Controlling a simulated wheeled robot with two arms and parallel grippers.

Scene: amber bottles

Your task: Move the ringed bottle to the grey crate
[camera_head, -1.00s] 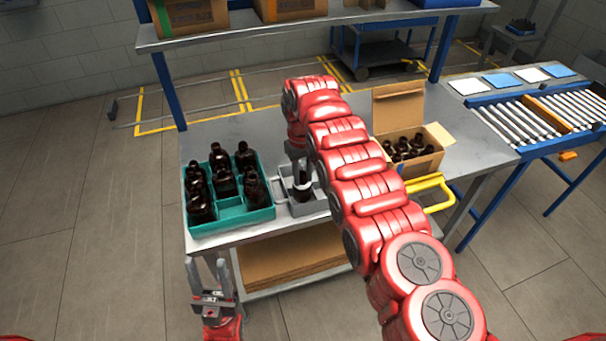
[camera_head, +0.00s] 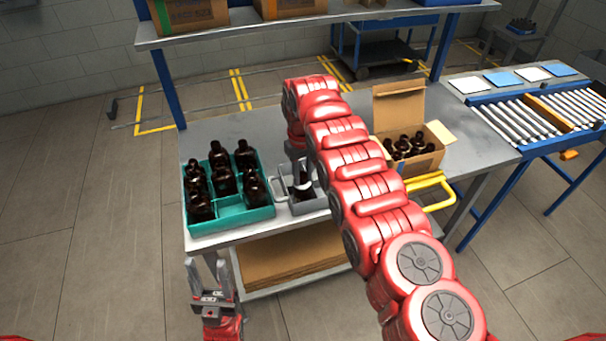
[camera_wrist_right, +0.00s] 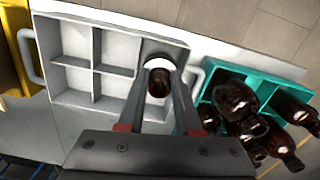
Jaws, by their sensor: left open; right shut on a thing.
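The ringed bottle (camera_head: 303,179) is dark amber with a white ring. It is upright at the grey crate (camera_head: 311,206), in the end of the crate nearer the teal crate. In the right wrist view the bottle (camera_wrist_right: 159,84) shows between the fingers of my right gripper (camera_wrist_right: 160,92), over or inside an end compartment of the grey crate (camera_wrist_right: 110,15). I cannot tell whether its base touches the floor. My right gripper is shut on it. My left gripper (camera_head: 207,270) is open and empty, low in front of the table's left end.
A teal crate (camera_head: 232,222) with several plain amber bottles stands left of the grey crate. An open cardboard box (camera_head: 425,163) of bottles and a yellow handle (camera_head: 432,185) are to the right. A shelf (camera_head: 300,27) runs above the table's back.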

